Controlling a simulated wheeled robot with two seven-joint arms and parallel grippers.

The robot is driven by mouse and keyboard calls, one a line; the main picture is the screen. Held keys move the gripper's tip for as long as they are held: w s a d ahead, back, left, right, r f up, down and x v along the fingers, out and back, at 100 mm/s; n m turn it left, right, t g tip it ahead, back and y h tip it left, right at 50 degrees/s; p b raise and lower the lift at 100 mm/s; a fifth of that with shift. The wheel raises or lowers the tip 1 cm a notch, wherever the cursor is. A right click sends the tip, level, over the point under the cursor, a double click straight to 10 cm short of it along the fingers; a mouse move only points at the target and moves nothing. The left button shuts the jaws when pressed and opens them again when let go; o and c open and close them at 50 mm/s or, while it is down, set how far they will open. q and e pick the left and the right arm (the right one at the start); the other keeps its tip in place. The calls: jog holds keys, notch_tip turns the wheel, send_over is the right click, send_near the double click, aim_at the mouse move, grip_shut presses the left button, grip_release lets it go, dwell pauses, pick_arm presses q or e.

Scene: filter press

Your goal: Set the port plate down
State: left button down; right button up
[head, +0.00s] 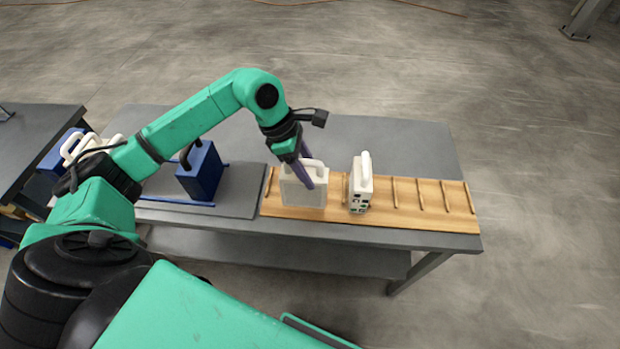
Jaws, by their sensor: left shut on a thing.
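The port plate (294,194) is a pale, squarish plate with a loop handle on top. It stands upright at the left end of the wooden slotted rack (411,217). My left gripper (308,181) reaches down from above and is shut on it near the handle. The purple finger hides part of the plate's face. I cannot tell whether the plate's bottom edge touches the rack. My right gripper is not in view.
Another white plate (359,187) with a handle and dark and green marks stands in the rack to the right. Thin rails divide the rack's free right part. A blue plate (204,174) stands on the grey table (400,135) at left. More plates stand far left.

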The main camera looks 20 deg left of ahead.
pick_arm(q)
jog(key=f, duration=0.3)
jog(key=f+p, duration=0.1)
jog(key=f, duration=0.1)
jog(key=shift+s, duration=0.3)
jog(key=shift+w+f, duration=0.15)
jog(key=shift+f, duration=0.15)
jog(key=c, duration=0.6)
grip_release()
jog(key=shift+f, duration=0.1)
jog(key=o, duration=0.4)
